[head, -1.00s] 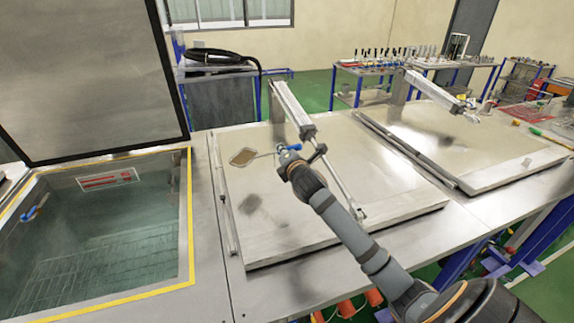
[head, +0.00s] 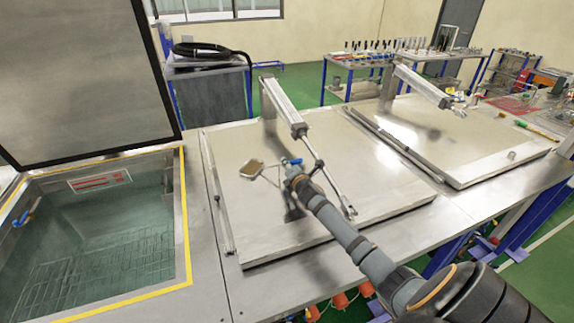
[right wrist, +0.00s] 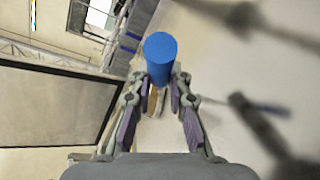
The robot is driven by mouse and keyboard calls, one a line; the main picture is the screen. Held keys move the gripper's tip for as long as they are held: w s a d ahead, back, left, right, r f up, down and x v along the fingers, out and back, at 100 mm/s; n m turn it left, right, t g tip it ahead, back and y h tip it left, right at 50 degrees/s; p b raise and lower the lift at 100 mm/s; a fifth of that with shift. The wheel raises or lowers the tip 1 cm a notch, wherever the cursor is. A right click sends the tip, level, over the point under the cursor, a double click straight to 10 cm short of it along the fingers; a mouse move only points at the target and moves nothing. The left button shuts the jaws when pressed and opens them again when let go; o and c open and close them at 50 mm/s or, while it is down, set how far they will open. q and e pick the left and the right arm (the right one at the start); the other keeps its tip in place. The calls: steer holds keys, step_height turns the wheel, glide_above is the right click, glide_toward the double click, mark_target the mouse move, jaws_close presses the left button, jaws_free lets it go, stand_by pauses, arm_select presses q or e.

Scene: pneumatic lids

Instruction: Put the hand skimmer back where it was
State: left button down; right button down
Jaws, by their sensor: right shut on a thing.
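The hand skimmer has a small square mesh head (head: 251,170), a thin rod and a blue handle (head: 291,161). My right gripper (head: 292,170) is shut on the blue handle and holds the skimmer over the left closed lid (head: 240,215). The mesh head points left. In the right wrist view the end of the blue handle (right wrist: 160,52) shows between the two fingers (right wrist: 160,90). My left gripper is not in view.
An open water tank (head: 180,230) with a raised lid (head: 85,75) is at the left. A pneumatic cylinder (head: 283,105) rises beside my gripper. A second closed lid (head: 465,140) lies to the right. A tool rack (head: 385,58) stands behind.

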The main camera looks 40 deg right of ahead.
steer(key=c, duration=1.3)
jaws_free()
steer(key=shift+r, duration=0.1)
steer(key=shift+s, duration=0.35)
steer(key=b+v, duration=0.1)
steer(key=v, duration=0.9)
steer(key=shift+s+a+b, duration=0.1)
steer(key=shift+s+b, duration=0.1)
steer(key=shift+b, duration=0.2)
steer(key=shift+s+a+r, duration=0.2)
steer(key=shift+s, duration=0.2)
